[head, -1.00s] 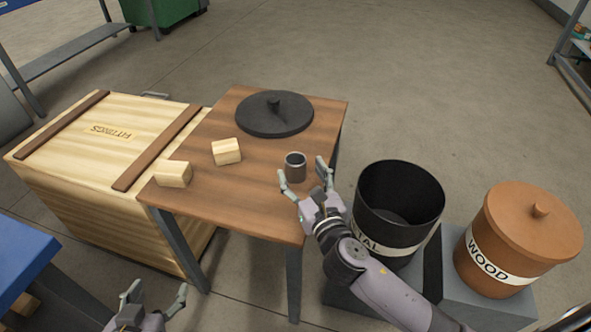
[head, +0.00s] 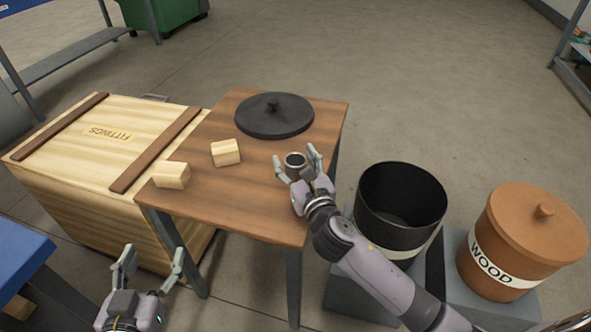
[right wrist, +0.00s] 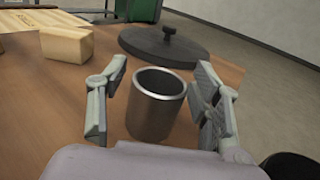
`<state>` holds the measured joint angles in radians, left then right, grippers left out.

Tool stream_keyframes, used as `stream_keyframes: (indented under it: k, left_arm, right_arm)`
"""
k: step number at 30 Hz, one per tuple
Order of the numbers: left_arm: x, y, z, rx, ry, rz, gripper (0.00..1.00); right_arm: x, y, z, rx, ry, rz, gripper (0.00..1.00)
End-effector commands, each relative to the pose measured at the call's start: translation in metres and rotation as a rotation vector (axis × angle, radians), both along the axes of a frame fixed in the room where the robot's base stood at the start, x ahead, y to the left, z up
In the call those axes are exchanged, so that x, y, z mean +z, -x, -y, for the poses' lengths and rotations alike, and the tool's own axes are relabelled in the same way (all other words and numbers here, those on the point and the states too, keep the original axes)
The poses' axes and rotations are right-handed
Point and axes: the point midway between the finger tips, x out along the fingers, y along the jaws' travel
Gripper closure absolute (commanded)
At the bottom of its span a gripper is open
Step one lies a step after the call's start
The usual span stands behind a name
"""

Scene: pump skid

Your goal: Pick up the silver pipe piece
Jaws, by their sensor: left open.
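The silver pipe piece (head: 295,161) is a short, hollow metal cylinder standing upright on the wooden table (head: 222,205). My right gripper (head: 295,164) is open, with one finger on each side of the pipe piece. In the right wrist view the pipe piece (right wrist: 157,104) stands between the open fingers, with a gap visible on both sides. In the head view my right gripper hides its lower part. My left gripper (head: 149,260) is open and empty at the lower left, in front of the table.
Two wooden blocks (head: 226,152) (head: 172,175) and a black lid (head: 274,115) lie on the table. An open black bin (head: 399,205) and a lidded WOOD bin (head: 522,240) stand to the right. A FITTINGS crate (head: 60,190) is at the left.

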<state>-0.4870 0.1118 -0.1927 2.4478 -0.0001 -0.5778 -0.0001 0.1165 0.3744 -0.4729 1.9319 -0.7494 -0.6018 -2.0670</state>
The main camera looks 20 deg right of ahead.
Motion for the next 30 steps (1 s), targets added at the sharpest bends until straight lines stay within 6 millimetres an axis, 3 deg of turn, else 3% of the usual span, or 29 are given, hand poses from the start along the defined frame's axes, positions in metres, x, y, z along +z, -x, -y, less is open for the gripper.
stream_keyframes:
  k: [21, 30]
  left_arm:
    - [-0.0001, -0.0001, -0.0004, 0.001, 0.0, -0.001, 0.36]
    - [-0.0002, 0.0002, -0.0003, 0.001, -0.001, -0.004, 0.36]
  right_arm:
    - [-0.0002, 0.0003, 0.0, 0.0, 0.0, 0.0, 0.92]
    - [0.0013, 0.0002, 0.0, 0.0, 0.0, 0.001, 0.92]
